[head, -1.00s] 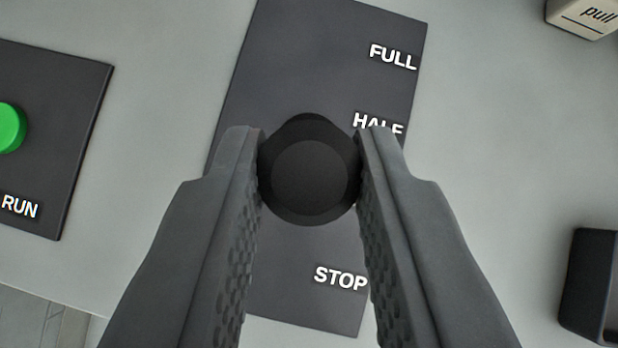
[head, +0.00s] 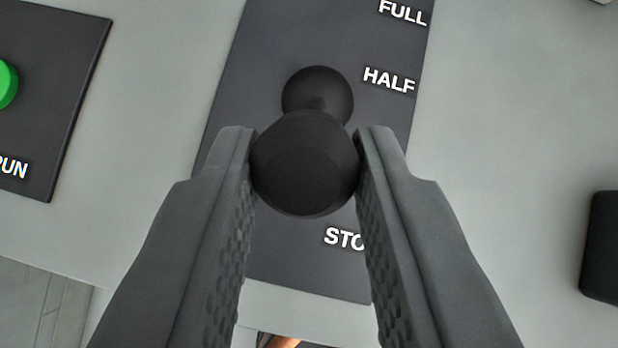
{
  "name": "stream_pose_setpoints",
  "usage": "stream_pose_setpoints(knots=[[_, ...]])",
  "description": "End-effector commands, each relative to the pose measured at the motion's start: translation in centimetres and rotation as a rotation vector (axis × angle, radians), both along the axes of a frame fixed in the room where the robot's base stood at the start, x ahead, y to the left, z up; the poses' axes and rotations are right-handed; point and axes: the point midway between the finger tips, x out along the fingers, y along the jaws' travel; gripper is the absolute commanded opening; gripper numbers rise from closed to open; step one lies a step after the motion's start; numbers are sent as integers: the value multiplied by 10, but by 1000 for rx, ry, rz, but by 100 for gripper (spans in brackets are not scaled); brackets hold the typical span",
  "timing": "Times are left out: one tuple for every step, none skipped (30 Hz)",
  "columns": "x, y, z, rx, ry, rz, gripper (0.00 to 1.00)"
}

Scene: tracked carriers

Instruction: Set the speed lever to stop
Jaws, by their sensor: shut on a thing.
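The speed lever's black round knob (head: 304,165) is between the two fingers of my gripper (head: 306,160), which is shut on it. The lever's rounded black base (head: 318,92) shows just above the knob, so the lever leans toward the STOP end. The dark lever plate (head: 300,265) carries the white words FULL (head: 403,12) at the top, HALF (head: 389,80) below it, and STOP (head: 344,238) near the bottom. The knob sits between the levels of HALF and STOP. My right finger covers the end of STOP.
A dark panel (head: 65,100) with a green button (head: 6,84) and the word RUN (head: 12,167) is at the left. A black block (head: 602,247) stands at the right edge. An orange-brown thing (head: 281,341) is partly visible at the bottom. Light grey panel surface lies between them.

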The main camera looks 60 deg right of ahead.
Motion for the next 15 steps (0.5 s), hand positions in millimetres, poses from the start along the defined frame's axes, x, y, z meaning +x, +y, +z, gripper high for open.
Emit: stream_pose_setpoints(knots=[[-1,1,-2,1,5,0,0],[0,1,-3,1,5,0,0],[0,1,-3,1,5,0,0],[-1,1,-3,1,5,0,0],[0,1,-3,1,5,0,0],[0,1,-3,1,5,0,31],[0,1,-3,1,5,0,37],[0,1,-2,1,5,0,43],[0,0,-2,1,4,0,45],[0,0,-2,1,4,0,45],[0,0,-2,1,4,0,45],[0,0,-2,1,3,0,45],[0,0,-2,1,3,0,45],[0,0,-1,1,3,0,45],[0,0,-1,1,3,0,45]])
